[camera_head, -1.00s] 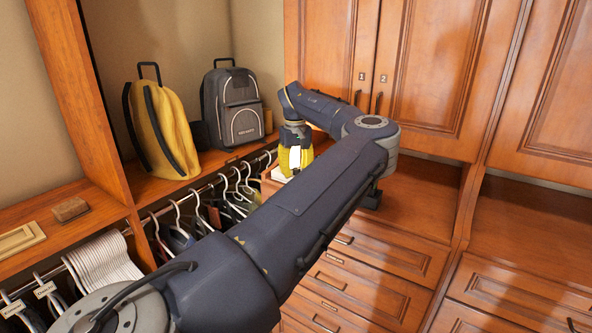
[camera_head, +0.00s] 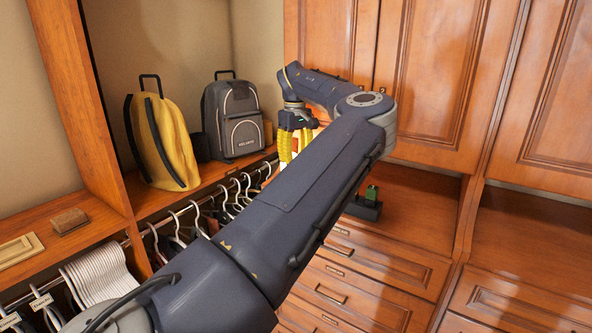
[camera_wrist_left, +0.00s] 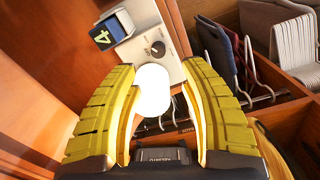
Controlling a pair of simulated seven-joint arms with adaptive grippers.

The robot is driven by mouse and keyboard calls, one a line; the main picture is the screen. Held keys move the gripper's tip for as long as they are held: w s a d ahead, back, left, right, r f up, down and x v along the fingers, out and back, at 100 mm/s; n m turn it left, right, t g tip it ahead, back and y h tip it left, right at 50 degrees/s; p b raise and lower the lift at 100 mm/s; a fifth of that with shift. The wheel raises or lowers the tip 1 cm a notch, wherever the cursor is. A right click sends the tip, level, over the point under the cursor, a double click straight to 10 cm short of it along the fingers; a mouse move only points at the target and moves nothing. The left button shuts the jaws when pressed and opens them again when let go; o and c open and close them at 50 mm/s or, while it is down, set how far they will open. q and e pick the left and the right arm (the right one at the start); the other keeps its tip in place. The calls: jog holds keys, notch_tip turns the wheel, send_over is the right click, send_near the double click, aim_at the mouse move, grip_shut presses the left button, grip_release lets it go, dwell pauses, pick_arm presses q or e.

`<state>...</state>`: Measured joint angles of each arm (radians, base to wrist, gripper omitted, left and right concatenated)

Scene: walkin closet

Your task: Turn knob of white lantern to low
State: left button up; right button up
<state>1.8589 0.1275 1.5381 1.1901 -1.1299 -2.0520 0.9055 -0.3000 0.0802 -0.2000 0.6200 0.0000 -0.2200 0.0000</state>
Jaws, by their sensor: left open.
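The white lantern shows in the left wrist view as a white panel (camera_wrist_left: 148,38) with a round black knob (camera_wrist_left: 158,48) and a brightly glowing white globe (camera_wrist_left: 152,92). The small marks around the knob are too small to read. My left gripper (camera_wrist_left: 158,68) has yellow ribbed fingers, open, one on each side of the globe, with the knob just beyond the tips. I cannot tell whether a finger touches the lantern. In the head view my left gripper (camera_head: 293,148) points down past the arm, which hides most of the lantern. My right gripper is not in view.
A grey-blue device (camera_wrist_left: 104,36) showing "4" is beside the panel. A small dark object with green (camera_head: 370,195) rests on the counter. A yellow bag (camera_head: 160,140) and grey backpack (camera_head: 240,118) stand on the shelf, with hangers (camera_head: 195,215) below. Cabinet doors (camera_head: 440,80) rise behind.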

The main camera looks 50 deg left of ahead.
pick_arm(q)
notch_tip(320, 180, up, 9)
notch_tip(320, 180, down, 17)
jog(key=m, duration=0.7)
jog(key=shift+w+f, duration=0.1)
jog(key=shift+a+f, duration=0.1)
jog(key=shift+f, duration=0.25)
jog(key=n, duration=0.5)
jog(key=shift+r+n, duration=0.1)
jog(key=shift+n, duration=0.2)
notch_tip(320, 180, up, 17)
jog(key=m, duration=0.2)
jog(key=shift+w+r, duration=0.2)
jog(key=shift+w, duration=0.05)
dwell(0.4)
